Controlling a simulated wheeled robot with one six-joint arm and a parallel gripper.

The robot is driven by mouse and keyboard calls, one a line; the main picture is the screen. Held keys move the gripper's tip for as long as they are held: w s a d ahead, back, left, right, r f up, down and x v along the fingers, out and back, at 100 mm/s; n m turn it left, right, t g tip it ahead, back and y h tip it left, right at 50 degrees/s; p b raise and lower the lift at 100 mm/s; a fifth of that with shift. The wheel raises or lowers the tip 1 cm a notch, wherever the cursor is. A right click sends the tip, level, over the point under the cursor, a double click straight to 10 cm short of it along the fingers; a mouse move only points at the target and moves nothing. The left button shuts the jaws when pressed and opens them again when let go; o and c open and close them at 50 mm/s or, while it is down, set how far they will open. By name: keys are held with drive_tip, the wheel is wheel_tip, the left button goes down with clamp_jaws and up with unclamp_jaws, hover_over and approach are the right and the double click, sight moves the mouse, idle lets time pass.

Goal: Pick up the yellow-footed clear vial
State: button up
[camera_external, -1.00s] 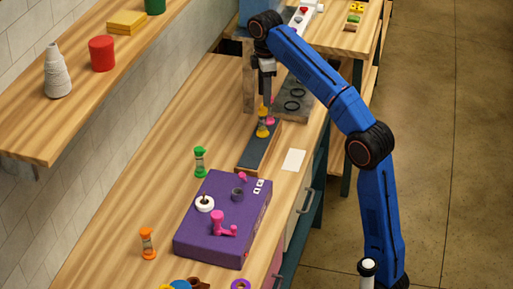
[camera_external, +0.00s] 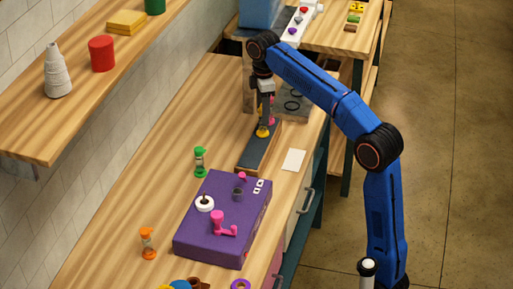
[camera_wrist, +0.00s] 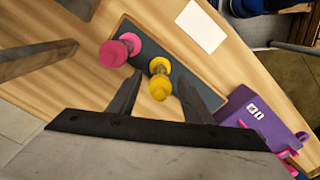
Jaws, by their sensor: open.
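The yellow-footed vial (camera_external: 263,131) stands on the dark strip of a narrow wooden tray (camera_external: 250,160). In the wrist view the vial (camera_wrist: 160,88) shows two yellow ends and lies between my open fingers, whose tips (camera_wrist: 160,76) are to either side of it. My gripper (camera_external: 266,108) points down over the vial in the external view and hides its upper part. I cannot tell whether the fingers touch it. A pink-footed vial (camera_wrist: 113,53) stands close by on the same strip, outside my left finger.
A purple box (camera_external: 222,232) with knobs stands nearer the camera. A green-footed vial (camera_external: 200,162) and an orange-footed vial (camera_external: 148,243) stand on the bench. A white card (camera_external: 293,160) lies right of the tray. A grey block with dark rings (camera_external: 292,101) is behind.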

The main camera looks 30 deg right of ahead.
drive_tip(key=shift+f, duration=2.55)
clamp_jaws()
